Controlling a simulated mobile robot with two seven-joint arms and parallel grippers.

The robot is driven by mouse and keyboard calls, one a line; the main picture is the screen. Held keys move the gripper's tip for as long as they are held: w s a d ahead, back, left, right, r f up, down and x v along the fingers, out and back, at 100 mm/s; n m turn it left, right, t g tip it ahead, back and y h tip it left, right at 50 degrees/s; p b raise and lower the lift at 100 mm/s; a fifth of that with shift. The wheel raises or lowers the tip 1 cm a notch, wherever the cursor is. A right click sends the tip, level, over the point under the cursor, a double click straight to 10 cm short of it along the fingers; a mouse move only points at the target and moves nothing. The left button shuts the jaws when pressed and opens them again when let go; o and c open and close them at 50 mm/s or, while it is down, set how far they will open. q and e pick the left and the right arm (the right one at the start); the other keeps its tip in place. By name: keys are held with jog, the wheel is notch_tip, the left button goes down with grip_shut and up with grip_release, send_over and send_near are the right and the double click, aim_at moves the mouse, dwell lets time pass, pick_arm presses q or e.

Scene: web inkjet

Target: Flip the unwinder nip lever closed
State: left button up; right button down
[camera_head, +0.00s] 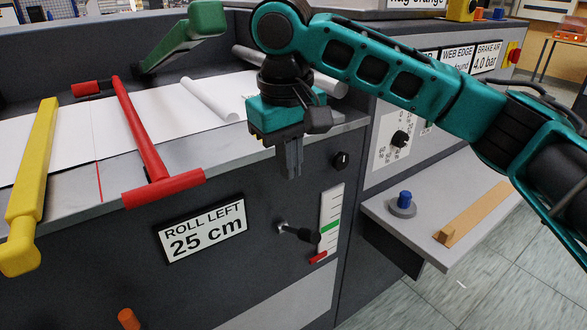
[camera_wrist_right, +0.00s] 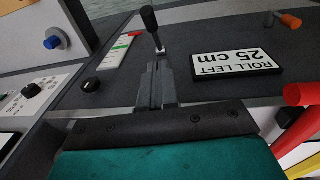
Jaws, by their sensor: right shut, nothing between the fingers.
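No label names the unwinder nip lever, so I cannot tell which handle it is. A green lever (camera_head: 190,38) stands tilted up at the back left of the machine. A red T-shaped bar (camera_head: 142,130) and a yellow bar (camera_head: 33,160) lie across the white web (camera_head: 130,120). A lever with a black knob (camera_head: 300,233) sticks out of the front panel; its knob also shows in the right wrist view (camera_wrist_right: 149,18). My right gripper (camera_head: 292,172) points down, shut and empty, above the black-knobbed lever and apart from it. My left gripper is not in view.
The "ROLL LEFT 25 cm" sign (camera_head: 202,229) and a gauge with green and red marks (camera_head: 330,222) are on the front panel. An orange knob (camera_head: 128,319) sits low left. A shelf (camera_head: 430,217) with a blue button (camera_head: 405,199) juts out right.

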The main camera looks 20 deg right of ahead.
jog(key=b, duration=0.2)
send_over(303, 232)
jog(key=w+a, duration=0.1)
jog(key=a, duration=0.1)
notch_tip(303, 232, down, 8)
jog(key=shift+s+d+f, duration=0.45)
jog(key=shift+d+f, duration=0.25)
jog(key=shift+f, duration=0.15)
jog(key=shift+s+d+f, duration=0.2)
jog(key=shift+s+f, duration=0.05)
jog(key=shift+f, duration=0.25)
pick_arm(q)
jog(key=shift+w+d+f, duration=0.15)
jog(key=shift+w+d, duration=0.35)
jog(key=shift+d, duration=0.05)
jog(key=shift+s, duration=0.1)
